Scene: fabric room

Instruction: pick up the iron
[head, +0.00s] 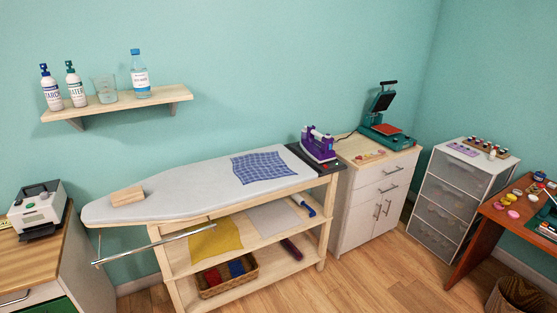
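The purple and white iron (318,144) rests on a dark pad (298,151) at the right end of the ironing board (190,189). A blue checked cloth (263,167) lies on the board to the left of the iron. A small wooden block (127,196) sits at the board's left end. My gripper does not show in the head view.
A wall shelf (117,104) with bottles hangs above the board. A white cabinet (370,186) with a teal heat press (383,125) stands right of the iron. Farther right are a drawer unit (457,196) and an orange-brown desk (502,228). Wooden floor (372,277) in front is clear.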

